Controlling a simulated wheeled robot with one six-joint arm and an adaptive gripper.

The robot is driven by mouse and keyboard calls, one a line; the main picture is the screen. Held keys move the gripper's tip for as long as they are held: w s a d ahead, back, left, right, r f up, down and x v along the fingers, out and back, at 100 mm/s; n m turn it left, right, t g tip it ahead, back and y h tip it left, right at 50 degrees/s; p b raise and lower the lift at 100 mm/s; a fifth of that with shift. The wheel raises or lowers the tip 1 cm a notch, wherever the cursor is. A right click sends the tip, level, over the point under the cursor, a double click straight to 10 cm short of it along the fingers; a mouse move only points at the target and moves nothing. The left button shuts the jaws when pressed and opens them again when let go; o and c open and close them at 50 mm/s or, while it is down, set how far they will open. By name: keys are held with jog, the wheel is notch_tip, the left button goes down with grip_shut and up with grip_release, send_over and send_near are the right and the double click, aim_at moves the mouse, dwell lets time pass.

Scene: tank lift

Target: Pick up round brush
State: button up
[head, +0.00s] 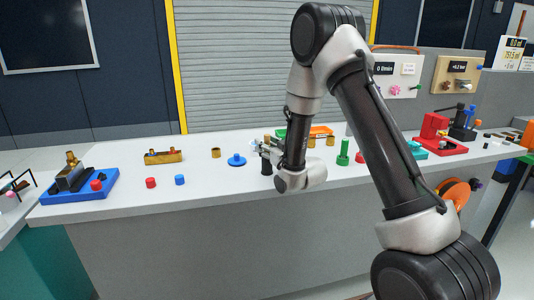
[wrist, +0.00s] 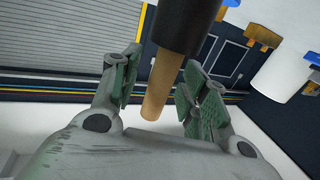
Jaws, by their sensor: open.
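The round brush appears to be the piece with a tan cylindrical handle (wrist: 163,82) and a thick dark body in the wrist view. Its dark part (head: 266,166) seems to stand on the bench in the head view, partly hidden by my gripper and wrist. My gripper (head: 261,147) is open at the bench, level with the upper part of this piece. In the wrist view the two green-padded fingers (wrist: 160,68) stand on either side of the tan handle. Gaps show between handle and pads, and nothing is held.
A blue knobbed disc (head: 236,160) lies just left of my gripper. Red (head: 151,183) and blue (head: 180,180) pegs and a brass block (head: 163,157) are farther left. A green peg (head: 343,153) and an orange tray (head: 320,131) are to the right.

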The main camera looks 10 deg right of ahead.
jog(key=c, duration=0.9)
jog(key=shift+r, duration=0.1)
jog(key=shift+c, duration=0.2)
